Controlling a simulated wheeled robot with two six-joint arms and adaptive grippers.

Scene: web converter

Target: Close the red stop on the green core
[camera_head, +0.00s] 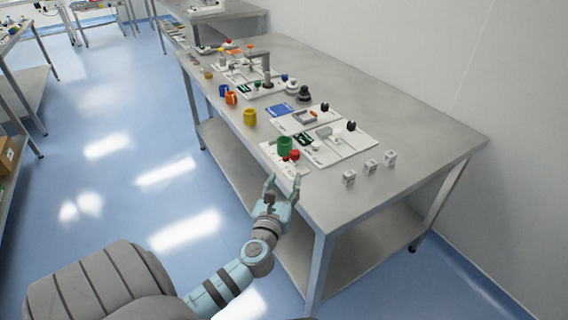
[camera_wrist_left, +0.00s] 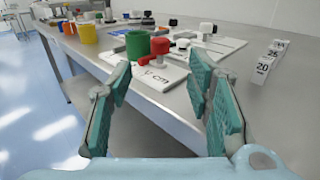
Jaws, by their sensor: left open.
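The green core (camera_head: 285,146) is a short upright cylinder on a white plate (camera_head: 270,157) near the table's front edge. It also shows in the left wrist view (camera_wrist_left: 137,45). My right gripper is not in view.
Yellow (camera_head: 250,117), orange (camera_head: 231,98) and blue (camera_head: 223,90) cylinders stand along the front edge. White trays with black knobs (camera_head: 351,126) lie behind the core. Several small numbered blocks (camera_head: 348,178) stand at the right. The table's right end (camera_head: 430,150) is clear.

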